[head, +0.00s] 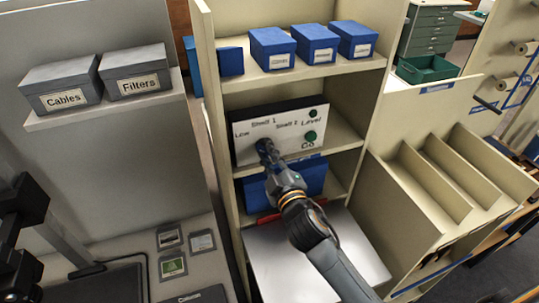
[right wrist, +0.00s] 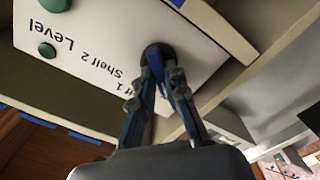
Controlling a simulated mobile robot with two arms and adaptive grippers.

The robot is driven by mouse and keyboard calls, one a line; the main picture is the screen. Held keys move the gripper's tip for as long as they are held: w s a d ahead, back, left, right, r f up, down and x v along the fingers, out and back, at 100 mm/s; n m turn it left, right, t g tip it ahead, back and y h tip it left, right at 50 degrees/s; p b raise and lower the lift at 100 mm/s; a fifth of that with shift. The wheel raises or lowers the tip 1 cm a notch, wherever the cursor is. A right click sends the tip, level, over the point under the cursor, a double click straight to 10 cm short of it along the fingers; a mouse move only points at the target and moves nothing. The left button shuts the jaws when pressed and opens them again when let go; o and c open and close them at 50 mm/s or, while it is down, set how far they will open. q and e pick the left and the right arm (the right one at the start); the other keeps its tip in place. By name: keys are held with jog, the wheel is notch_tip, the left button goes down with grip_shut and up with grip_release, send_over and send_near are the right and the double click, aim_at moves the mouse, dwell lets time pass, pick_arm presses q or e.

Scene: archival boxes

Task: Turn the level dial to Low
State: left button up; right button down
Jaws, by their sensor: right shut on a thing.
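The dark level dial (right wrist: 156,52) is at the panel's left in the head view, near "Low". My right gripper (head: 268,150) is at the dial and hides most of it there. In the right wrist view my right gripper (right wrist: 160,75) is shut on the dial's narrow blue grip. The dial's exact pointing cannot be told. Two green buttons (head: 309,136) sit at the panel's right.
Blue boxes (head: 272,48) stand on the shelf above. Another blue box (head: 312,176) is below the panel. The shelf's side wall (head: 213,120) rises left of the panel. Grey boxes (head: 61,84) sit on a left ledge. Slotted dividers (head: 430,184) are at the right.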

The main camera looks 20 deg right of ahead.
dwell(0.4)
jog(key=c, duration=1.4)
grip_release()
jog(key=shift+o, duration=0.2)
jog(key=s, duration=1.2)
jog(key=shift+d, duration=0.15)
